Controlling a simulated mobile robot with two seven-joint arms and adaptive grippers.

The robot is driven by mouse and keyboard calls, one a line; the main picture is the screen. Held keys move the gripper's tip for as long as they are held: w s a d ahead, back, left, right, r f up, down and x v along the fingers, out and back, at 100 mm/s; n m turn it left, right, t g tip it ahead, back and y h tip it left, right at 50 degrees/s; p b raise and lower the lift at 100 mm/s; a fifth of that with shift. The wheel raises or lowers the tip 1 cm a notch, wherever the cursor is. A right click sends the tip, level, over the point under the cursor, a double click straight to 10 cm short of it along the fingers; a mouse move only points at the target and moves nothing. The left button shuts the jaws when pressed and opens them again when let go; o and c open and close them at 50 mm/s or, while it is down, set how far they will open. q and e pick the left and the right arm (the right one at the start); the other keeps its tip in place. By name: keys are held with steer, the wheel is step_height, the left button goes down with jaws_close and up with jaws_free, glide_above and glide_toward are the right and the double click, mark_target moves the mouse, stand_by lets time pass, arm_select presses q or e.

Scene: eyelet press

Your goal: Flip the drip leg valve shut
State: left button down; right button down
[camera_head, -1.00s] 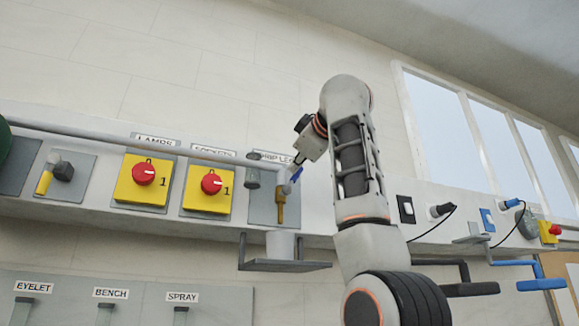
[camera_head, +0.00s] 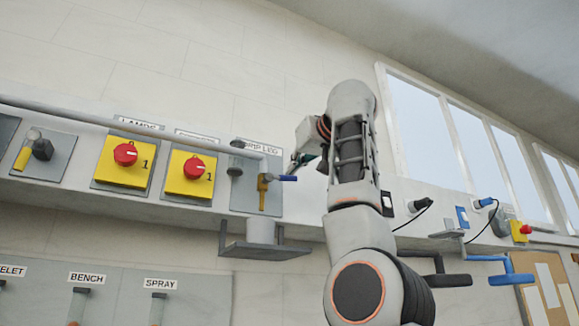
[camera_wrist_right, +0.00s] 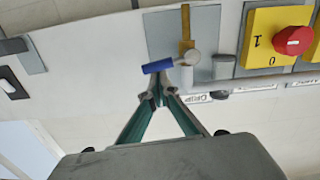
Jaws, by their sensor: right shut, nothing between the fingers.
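The drip leg valve is a brass pipe (camera_head: 263,196) on a grey plate under the partly hidden DRIP LEG label. Its blue lever (camera_head: 288,178) points right, roughly level and crosswise to the upright pipe. In the right wrist view, which is turned upside down, the lever (camera_wrist_right: 157,67) points left from a pale round hub beside the brass pipe (camera_wrist_right: 187,28). My right gripper (camera_wrist_right: 160,92) is shut and empty, its green fingers meeting at the tips close to the lever. I cannot tell whether they touch it. In the head view the gripper (camera_head: 297,163) is just above the lever.
A white cup (camera_head: 261,230) stands on a small bracket shelf (camera_head: 265,250) below the valve. Two yellow switch boxes with red knobs (camera_head: 195,168) sit to the left. Sockets with plugs (camera_head: 420,206) and blue and black brackets (camera_head: 512,279) lie right, past my arm.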

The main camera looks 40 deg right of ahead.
arm_select(q)
steer(key=shift+s+f, duration=0.1)
steer(key=shift+f, duration=0.3)
arm_select(e)
steer(key=shift+d+f, duration=0.2)
steer(key=shift+f, duration=0.15)
